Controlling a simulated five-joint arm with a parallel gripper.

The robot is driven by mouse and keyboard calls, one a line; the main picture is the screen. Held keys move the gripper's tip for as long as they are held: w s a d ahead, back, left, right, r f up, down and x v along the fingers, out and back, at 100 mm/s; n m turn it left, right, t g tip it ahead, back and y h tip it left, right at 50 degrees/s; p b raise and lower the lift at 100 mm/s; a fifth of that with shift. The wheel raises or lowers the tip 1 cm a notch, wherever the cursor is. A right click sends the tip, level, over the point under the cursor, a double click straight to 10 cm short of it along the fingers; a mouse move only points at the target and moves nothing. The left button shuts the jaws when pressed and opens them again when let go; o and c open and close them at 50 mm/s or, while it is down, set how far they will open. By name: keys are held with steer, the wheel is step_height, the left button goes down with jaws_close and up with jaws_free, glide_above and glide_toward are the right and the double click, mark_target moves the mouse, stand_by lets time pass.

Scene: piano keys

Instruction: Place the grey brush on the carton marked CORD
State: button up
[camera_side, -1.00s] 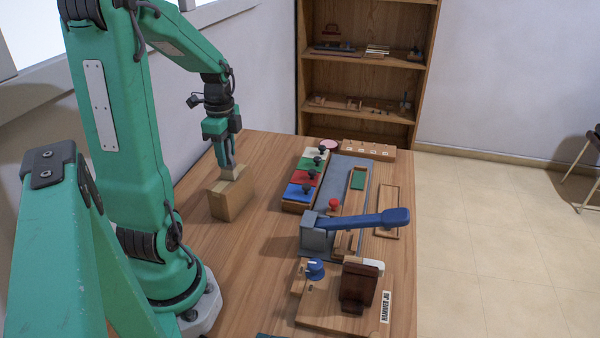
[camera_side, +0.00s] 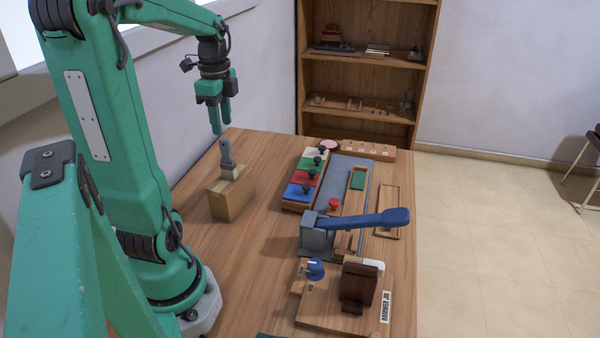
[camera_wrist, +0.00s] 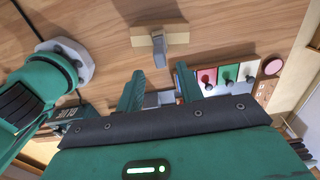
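The grey brush (camera_side: 227,156) stands upright on top of a brown carton (camera_side: 230,202), its bristle end down and its grey handle up. No marking on the carton can be read from here. In the wrist view the brush (camera_wrist: 159,50) shows handle-first over the carton's tan top (camera_wrist: 140,36). My gripper (camera_side: 221,130) is open and empty, above the brush and apart from it. Its two fingers (camera_wrist: 160,72) are spread wide in the wrist view.
A rack of coloured panels with dark knobs (camera_side: 304,178) stands right of the carton. A blue-handled lever (camera_side: 360,219) and a wooden block fixture (camera_side: 345,300) are nearer. Bare tabletop (camera_side: 245,260) lies in front of the carton. A shelf (camera_side: 365,75) stands behind.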

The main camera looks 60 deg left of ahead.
steer(key=shift+r, duration=1.75)
steer(key=d+f+n+t, duration=0.2)
steer(key=d+n+t, duration=0.3)
steer(key=d, duration=1.9)
steer(key=shift+w+d+f+n+t, duration=0.15)
steer(key=shift+w+d+n+t, duration=0.25)
steer(key=shift+n, duration=1.6)
steer(key=shift+a, duration=0.2)
